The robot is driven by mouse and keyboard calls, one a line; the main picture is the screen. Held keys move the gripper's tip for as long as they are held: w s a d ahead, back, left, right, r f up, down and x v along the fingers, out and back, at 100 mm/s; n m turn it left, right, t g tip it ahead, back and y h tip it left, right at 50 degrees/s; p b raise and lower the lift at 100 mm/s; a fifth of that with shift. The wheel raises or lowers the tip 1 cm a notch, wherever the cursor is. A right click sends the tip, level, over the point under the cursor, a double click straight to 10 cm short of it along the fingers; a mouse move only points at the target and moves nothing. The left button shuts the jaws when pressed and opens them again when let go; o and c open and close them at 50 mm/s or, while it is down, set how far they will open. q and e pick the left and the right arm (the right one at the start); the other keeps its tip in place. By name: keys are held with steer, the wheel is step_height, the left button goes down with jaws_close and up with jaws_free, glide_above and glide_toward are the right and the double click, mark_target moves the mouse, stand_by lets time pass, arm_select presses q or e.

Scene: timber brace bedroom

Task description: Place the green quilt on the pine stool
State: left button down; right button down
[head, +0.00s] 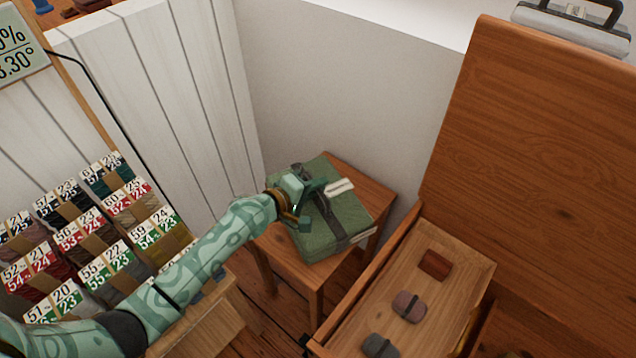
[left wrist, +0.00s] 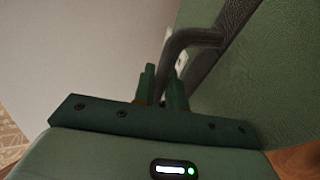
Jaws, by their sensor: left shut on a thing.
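The green quilt (head: 322,232) is a folded green bundle with a dark strap and a pale tag. In the head view it is on or just over the top of the pine stool (head: 364,190), slightly askew to it; I cannot tell whether its full weight rests there. My left gripper (head: 304,205) is at the quilt's upper left side, shut on its dark strap. In the left wrist view the fingers (left wrist: 164,92) close around the dark strap handle (left wrist: 190,42), with the green cloth (left wrist: 245,75) to the right. My right gripper is not in view.
An open wooden drawer (head: 378,290) with several small bundles lies right of the stool. A tall wooden panel (head: 540,140) stands behind it. Several labelled yarn bundles (head: 110,270) fill a display at left. White boards (head: 160,90) and a pale wall (head: 345,90) close off the back.

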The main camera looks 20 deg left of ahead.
arm_select(q)
steer(key=shift+r, duration=0.1)
steer(key=c, duration=1.4)
jaws_free()
steer(key=shift+s, duration=0.1)
steer(key=shift+c, duration=0.2)
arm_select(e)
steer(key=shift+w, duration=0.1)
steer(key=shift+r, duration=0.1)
